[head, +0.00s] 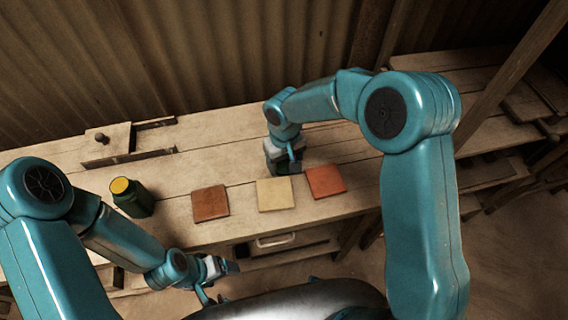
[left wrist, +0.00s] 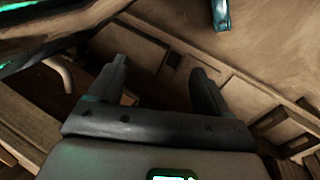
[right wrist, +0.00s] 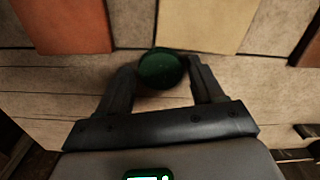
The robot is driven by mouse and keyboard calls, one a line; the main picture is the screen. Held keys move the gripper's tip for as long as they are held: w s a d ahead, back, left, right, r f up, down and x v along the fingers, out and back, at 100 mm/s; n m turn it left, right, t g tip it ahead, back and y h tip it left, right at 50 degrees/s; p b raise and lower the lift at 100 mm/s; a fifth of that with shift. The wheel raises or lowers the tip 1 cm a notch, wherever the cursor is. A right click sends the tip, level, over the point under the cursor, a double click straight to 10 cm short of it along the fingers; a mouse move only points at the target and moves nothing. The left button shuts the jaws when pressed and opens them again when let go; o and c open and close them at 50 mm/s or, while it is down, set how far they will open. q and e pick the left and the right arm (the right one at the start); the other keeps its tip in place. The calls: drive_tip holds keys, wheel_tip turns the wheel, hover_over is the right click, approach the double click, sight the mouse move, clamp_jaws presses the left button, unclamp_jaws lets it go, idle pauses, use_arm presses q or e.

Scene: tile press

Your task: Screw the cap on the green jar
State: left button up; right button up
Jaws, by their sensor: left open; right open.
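A dark green jar (head: 132,199) with a yellow round top stands on the left part of the bench; I cannot tell whether the yellow is a lid or contents. My right gripper (head: 284,166) is open and points down at the bench behind the tiles. In the right wrist view a round dark green thing (right wrist: 162,66) lies between its open fingers, with gaps at the sides; I cannot tell its height. In the head view the gripper mostly hides it. My left gripper (head: 222,284) is open and empty, in front of the bench edge; its spread fingers (left wrist: 160,70) show in the left wrist view.
A brown tile (head: 210,203), a cream tile (head: 275,194) and an orange tile (head: 326,181) lie in a row near the front edge. A wooden box (head: 108,143) with a knob stands at the back left. A drawer handle (head: 275,241) sticks out below the bench top.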

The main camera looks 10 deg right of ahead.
sight(284, 166)
drive_tip(key=shift+f, duration=0.4)
drive_tip(key=c, duration=0.8)
drive_tip(key=shift+r, duration=0.15)
use_arm(q)
drive_tip(key=shift+f, duration=0.1)
use_arm(e)
wheel_tip(284, 166, up, 20)
drive_tip(key=shift+f, duration=0.1)
use_arm(q)
drive_tip(key=o, duration=0.3)
